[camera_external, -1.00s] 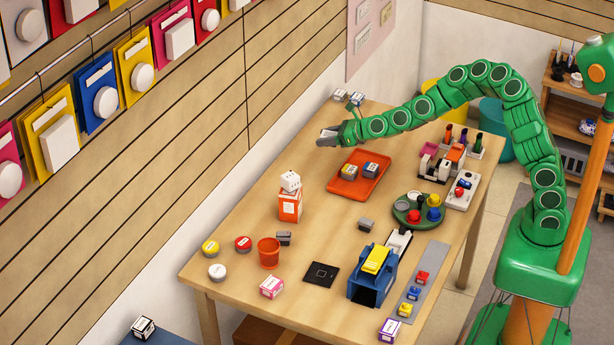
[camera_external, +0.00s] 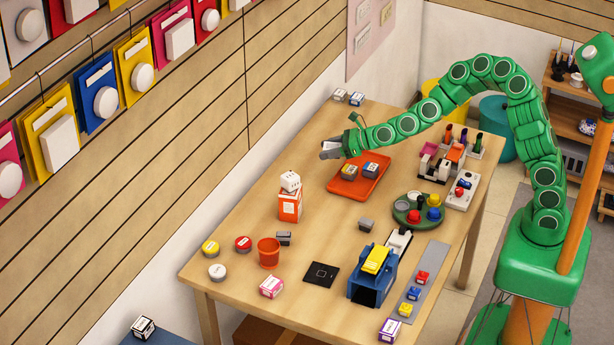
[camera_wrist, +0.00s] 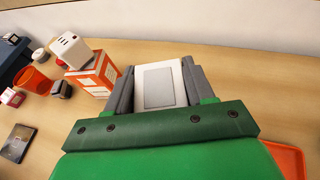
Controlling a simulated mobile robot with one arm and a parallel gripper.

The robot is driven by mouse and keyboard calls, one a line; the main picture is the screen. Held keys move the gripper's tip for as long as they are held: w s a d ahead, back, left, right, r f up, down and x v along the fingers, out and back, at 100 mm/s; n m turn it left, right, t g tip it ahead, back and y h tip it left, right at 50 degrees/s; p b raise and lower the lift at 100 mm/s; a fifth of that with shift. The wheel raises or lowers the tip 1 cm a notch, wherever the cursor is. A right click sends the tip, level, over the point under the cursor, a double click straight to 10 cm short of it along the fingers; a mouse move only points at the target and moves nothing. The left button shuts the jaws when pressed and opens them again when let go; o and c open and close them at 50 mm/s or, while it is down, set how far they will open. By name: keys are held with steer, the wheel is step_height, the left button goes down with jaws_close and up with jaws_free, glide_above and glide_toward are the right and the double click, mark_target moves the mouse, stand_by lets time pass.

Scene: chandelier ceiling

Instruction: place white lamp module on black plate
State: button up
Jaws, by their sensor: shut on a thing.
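My gripper (camera_external: 331,149) is shut on the white lamp module (camera_wrist: 162,86). In the wrist view the module is a white block with a grey rectangular face, set between the two grey fingers. In the external view the fingers hide most of it, and it is held in the air near the far-left side of the orange tray. The black plate (camera_external: 321,274) lies flat on the near part of the table, well away from my gripper. The plate also shows at the left of the wrist view (camera_wrist: 17,143), with a small square marking on it.
An orange tray (camera_external: 341,189) holds two small blocks. A white cube (camera_external: 290,181) stands on an orange box (camera_external: 290,206) between my gripper and the plate. A red bucket (camera_external: 269,253) and a blue holder (camera_external: 368,285) flank the plate. The table middle is mostly clear.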

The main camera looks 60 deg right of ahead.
steer(key=s+a+n+g+y, duration=0.2)
steer(key=s+a+n, duration=0.1)
steer(key=s+a, duration=0.5)
steer(key=s+a+n+g+y, duration=0.3)
steer(key=s+a, duration=0.6)
steer(key=a, duration=0.3)
steer(key=s+a+n+g+y, duration=0.2)
steer(key=s+a+n+y, duration=0.1)
steer(key=s+a, duration=0.6)
steer(key=shift+a+r+g, duration=0.25)
steer(key=shift+a+g, duration=0.05)
steer(key=shift+a, duration=0.65)
steer(key=shift+a+f+n, duration=0.1)
steer(key=shift+a+n, duration=0.15)
steer(key=shift+n, duration=0.05)
steer(key=w+a+f, duration=0.4)
steer(key=w+a, duration=0.1)
steer(key=w, duration=0.2)
glide_above(319, 276)
steer(key=shift+s+d+f, duration=0.1)
steer(key=shift+f, duration=1.2)
steer(key=shift+d+f, duration=0.1)
steer(key=shift+f, duration=1.2)
steer(key=shift+a+f, duration=0.1)
steer(key=shift+f, duration=0.2)
steer(key=shift+w+f, duration=0.2)
steer(key=shift+f, duration=1.3)
steer(key=shift+f, duration=0.15)
